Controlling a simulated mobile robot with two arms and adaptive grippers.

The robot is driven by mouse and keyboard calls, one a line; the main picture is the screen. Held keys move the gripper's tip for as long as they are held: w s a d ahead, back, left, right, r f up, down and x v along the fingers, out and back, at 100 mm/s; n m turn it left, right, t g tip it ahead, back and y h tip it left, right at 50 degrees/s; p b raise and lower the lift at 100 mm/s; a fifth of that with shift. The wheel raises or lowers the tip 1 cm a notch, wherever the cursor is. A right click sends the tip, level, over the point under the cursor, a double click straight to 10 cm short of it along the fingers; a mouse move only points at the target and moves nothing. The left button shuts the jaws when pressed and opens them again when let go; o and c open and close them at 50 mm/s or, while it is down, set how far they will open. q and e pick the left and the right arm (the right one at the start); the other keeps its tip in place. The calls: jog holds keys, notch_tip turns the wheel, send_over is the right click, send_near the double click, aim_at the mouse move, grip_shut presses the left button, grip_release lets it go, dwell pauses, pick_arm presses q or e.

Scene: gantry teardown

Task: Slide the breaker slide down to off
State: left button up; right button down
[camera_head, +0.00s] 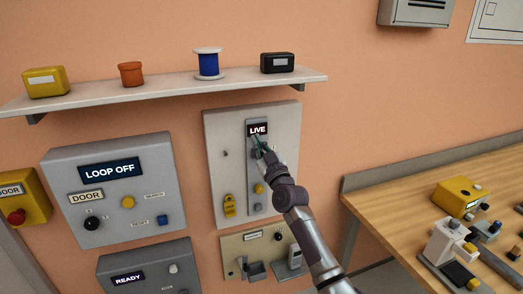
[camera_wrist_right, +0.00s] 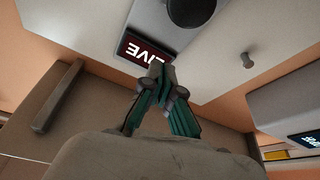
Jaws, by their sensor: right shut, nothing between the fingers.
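The breaker panel (camera_head: 287,125) is a pale grey plate on the wall with a narrow upright slide track (camera_head: 254,185). A dark display at its top reads LIVE (camera_head: 258,129); the LIVE display also shows upside down in the right wrist view (camera_wrist_right: 146,52). My right gripper (camera_head: 259,143) is just below the display, at the upper part of the track. Its fingers (camera_wrist_right: 163,78) are shut together with nothing between them. The gripper hides the upper track, and I cannot tell whether it touches the slide. A dark round knob (camera_wrist_right: 190,10) shows on the track in the wrist view. My left gripper is not in view.
A shelf (camera_head: 170,91) with several small items runs above the panel. A LOOP OFF box (camera_head: 150,160) is to the left. A yellow tag (camera_head: 229,206) hangs beside the track. A wooden bench (camera_head: 400,190) with equipment stands at the right.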

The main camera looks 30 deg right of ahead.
aim_at(255, 159)
jog(key=f, duration=0.2)
jog(key=d+f, duration=0.1)
jog(key=f, duration=0.1)
jog(key=shift+s, duration=0.25)
notch_tip(255, 159, down, 6)
jog(key=b, duration=0.4)
jog(key=shift+r+b, duration=0.1)
jog(key=shift+b, duration=0.2)
jog(key=shift+r, duration=0.1)
